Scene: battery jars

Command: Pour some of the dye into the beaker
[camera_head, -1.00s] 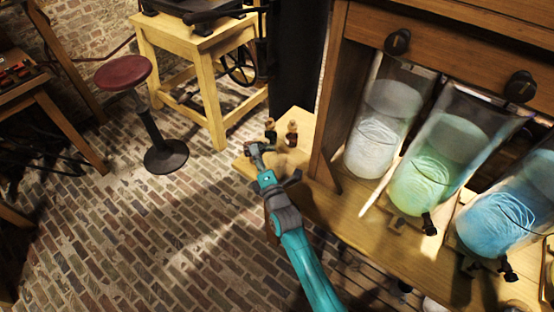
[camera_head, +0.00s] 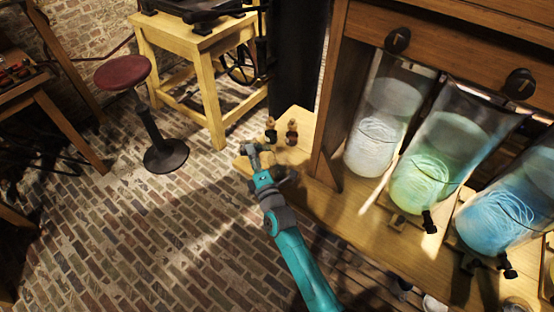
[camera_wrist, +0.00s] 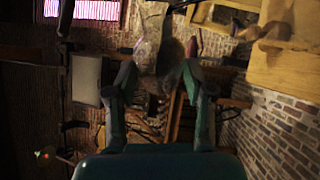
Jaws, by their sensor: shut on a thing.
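My gripper (camera_head: 252,151) is over the left corner of the wooden bench in the head view. In the wrist view its two fingers (camera_wrist: 158,82) are shut on a see-through glass vessel (camera_wrist: 163,52), which is dim and blurred. I cannot tell its contents or whether it is the beaker or a dye container. Two small dark bottles with pale tops, a left one (camera_head: 270,131) and a right one (camera_head: 292,132), stand on the bench just beyond and right of my gripper. No separate beaker can be made out.
Tall glass jars with white (camera_head: 372,145), green (camera_head: 423,180) and blue (camera_head: 493,220) contents stand right of my arm under a wooden drawer front (camera_head: 450,55). A red stool (camera_head: 124,71) and a wooden stand (camera_head: 208,90) are at the left. The brick floor between is clear.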

